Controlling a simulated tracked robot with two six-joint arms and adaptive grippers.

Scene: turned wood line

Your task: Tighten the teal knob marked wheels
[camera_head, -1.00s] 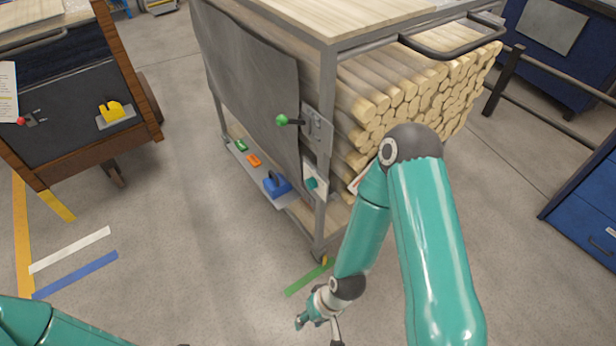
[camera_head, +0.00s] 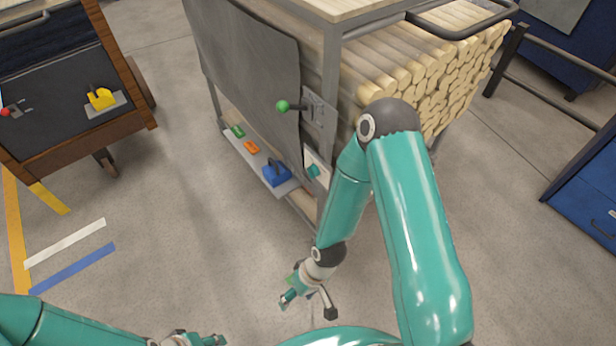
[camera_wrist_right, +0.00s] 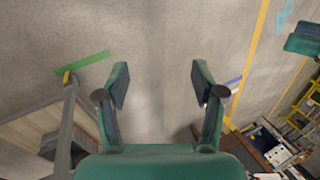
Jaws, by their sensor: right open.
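A small teal knob (camera_head: 313,171) sits on a pale plate low on the front corner post of the log cart (camera_head: 329,110). Any marking on it is too small to read. My right gripper (camera_head: 308,304) hangs over the floor below the knob in the head view, apart from the cart. In the right wrist view, its two fingers (camera_wrist_right: 160,84) are spread, with only bare floor between them. The knob cannot be made out there. My left gripper (camera_head: 205,340) shows partly at the bottom edge of the head view, and its jaw opening is unclear.
A green-balled lever (camera_head: 283,106) juts from the cart post above the knob. A blue block-like fixture (camera_head: 276,174) sits on the low shelf beside it. A wooden cart with a yellow handle (camera_head: 101,98) stands at left. Open floor lies between the carts.

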